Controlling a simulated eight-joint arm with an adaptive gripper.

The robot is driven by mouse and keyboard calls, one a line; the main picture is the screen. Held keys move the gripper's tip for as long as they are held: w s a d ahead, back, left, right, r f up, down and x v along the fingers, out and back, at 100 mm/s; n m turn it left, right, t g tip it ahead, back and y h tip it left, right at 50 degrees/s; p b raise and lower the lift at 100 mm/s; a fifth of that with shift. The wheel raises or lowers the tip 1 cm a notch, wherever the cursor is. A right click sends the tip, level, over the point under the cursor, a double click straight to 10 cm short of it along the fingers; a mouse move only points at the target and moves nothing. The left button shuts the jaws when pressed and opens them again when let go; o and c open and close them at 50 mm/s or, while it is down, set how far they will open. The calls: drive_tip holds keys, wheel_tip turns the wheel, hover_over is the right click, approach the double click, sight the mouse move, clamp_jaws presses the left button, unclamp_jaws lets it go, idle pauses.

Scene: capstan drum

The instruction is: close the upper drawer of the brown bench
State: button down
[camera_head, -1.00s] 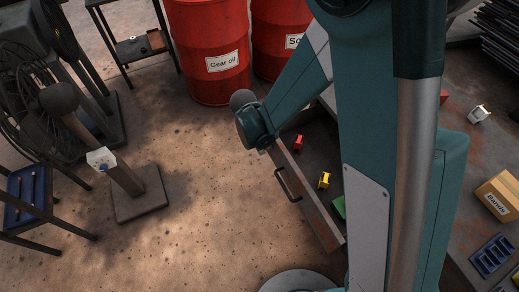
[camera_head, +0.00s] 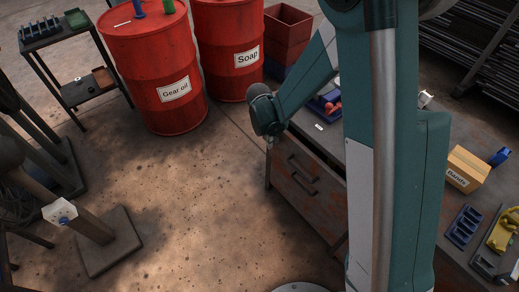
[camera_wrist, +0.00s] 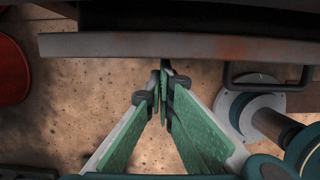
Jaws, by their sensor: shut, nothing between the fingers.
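The brown bench (camera_head: 303,216) stands right of centre in the head view, partly hidden behind my arm. Its upper drawer (camera_head: 287,151) shows its front face with a dark handle (camera_head: 302,176). In the wrist view, a long rust-marked edge (camera_wrist: 190,46) crosses the top, with the handle (camera_wrist: 268,78) at right. My gripper (camera_wrist: 163,76) is shut and empty just below this edge, left of the handle. Contact is unclear. The head view does not show the fingers.
Red drums (camera_head: 160,85) and (camera_head: 228,50) stand beyond the bench. A Bands box (camera_head: 466,168) and a blue tray (camera_head: 464,227) lie on the benchtop at right. A post on a square base (camera_head: 110,244) stands at left. The floor between is clear.

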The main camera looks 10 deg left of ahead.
drive_tip(key=shift+w+d, duration=1.9)
drive_tip(key=shift+w, duration=0.05)
drive_tip(key=shift+w+d+r, duration=0.1)
drive_tip(key=shift+s+a, duration=0.25)
drive_tip(key=shift+a, duration=0.1)
drive_tip(key=p, duration=0.2)
approach(280, 135)
drive_tip(key=shift+s+a+f, duration=0.3)
drive_tip(key=shift+a+f, duration=0.2)
drive_tip(key=shift+a, duration=0.15)
drive_tip(key=shift+s+a+f, duration=0.35)
drive_tip(key=shift+a+f, duration=0.15)
drive_tip(key=shift+a, duration=0.15)
